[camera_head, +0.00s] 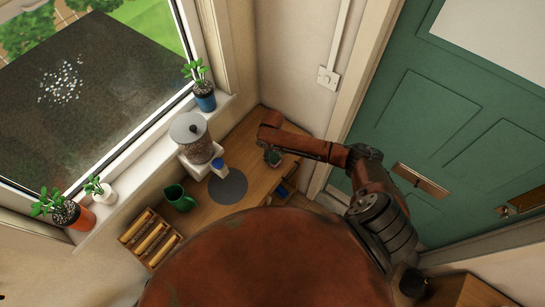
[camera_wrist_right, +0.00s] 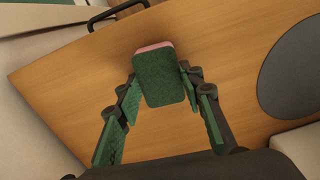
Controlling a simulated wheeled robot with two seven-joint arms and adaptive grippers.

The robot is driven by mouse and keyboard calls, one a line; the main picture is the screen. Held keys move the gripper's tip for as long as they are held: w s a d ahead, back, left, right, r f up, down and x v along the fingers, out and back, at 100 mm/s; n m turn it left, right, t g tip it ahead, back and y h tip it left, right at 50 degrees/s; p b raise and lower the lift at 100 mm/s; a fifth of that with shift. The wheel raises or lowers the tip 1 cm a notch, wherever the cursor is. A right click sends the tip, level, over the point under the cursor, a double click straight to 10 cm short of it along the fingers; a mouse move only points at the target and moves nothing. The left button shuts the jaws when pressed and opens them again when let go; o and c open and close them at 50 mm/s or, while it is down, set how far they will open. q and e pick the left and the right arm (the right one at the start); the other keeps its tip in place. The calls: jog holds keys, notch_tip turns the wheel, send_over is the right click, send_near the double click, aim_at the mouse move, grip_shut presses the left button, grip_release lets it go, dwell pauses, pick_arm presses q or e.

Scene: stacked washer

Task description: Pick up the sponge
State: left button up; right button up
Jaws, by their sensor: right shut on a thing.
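The sponge (camera_wrist_right: 164,80) has a dark green face and a pink edge at its far end. In the right wrist view it sits between the two green-padded fingers of my right gripper (camera_wrist_right: 160,85), which is shut on it from both sides. In the head view my right gripper (camera_head: 274,157) is over the right part of the wooden counter, with its fingers small and mostly under the arm. I cannot make out the sponge clearly there. My left gripper is not in view.
Potted plants line the windowsill. A green door (camera_head: 450,110) stands at right.

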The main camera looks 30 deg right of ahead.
aim_at(272, 157)
jog(key=shift+r, duration=0.4)
notch_tip(272, 157, up, 2)
jog(key=shift+s+a+r, duration=0.1)
jog(key=shift+a+r, duration=0.05)
jog(key=shift+r, duration=0.1)
jog(key=s+a+r, duration=0.7)
jog(key=s+r, duration=0.2)
jog(key=s, duration=0.2)
jog(key=shift+s+a+r, duration=0.2)
jog(key=shift+s+r, duration=0.05)
jog(key=shift+s, duration=0.05)
jog(key=shift+o, duration=0.5)
